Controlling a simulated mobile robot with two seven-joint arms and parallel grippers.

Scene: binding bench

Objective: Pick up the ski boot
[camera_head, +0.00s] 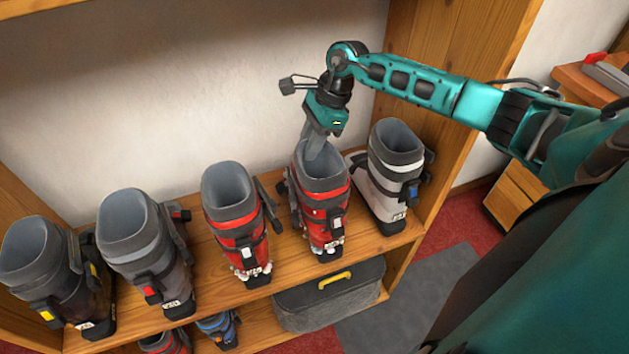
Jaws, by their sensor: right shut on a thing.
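Several ski boots stand upright in a row on a wooden shelf. My right gripper (314,143) reaches down into the top of a red boot with a grey cuff (322,205), second from the right, and is shut on its rim. This boot appears to stand on the shelf. Its neighbours are another red boot (238,225) on the left and a white and grey boot (391,178) on the right. My fingertips are partly hidden in the boot's opening. My left gripper is not in view.
Two grey boots (145,250) (50,275) stand at the left of the shelf (210,262). A grey case with a yellow handle (330,295) and more boots (218,328) sit on the level below. A wooden side panel (440,110) rises right of the white boot.

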